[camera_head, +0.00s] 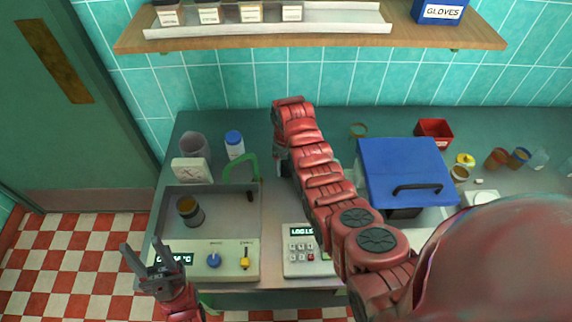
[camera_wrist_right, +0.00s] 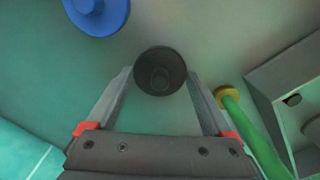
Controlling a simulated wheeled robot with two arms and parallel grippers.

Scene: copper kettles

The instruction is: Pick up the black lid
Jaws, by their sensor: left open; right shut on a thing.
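The black lid (camera_wrist_right: 160,62) is a dark round piece with a raised centre, seen in the right wrist view between the fingertips of my right gripper (camera_wrist_right: 160,76). The fingers are shut on its two sides. In the head view my right arm reaches to the back of the counter, and its gripper and the lid are hidden behind the arm. My left gripper (camera_head: 141,248) is open and empty at the counter's front left corner, beside the device with the blue knob.
A blue-capped bottle (camera_head: 235,145) and a green curved tube (camera_head: 247,168) stand near the back. A dark jar (camera_head: 189,211) sits in the grey basin (camera_head: 235,204). A blue-lidded box (camera_head: 405,165) is on the right. A wooden shelf (camera_head: 440,38) runs above the counter.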

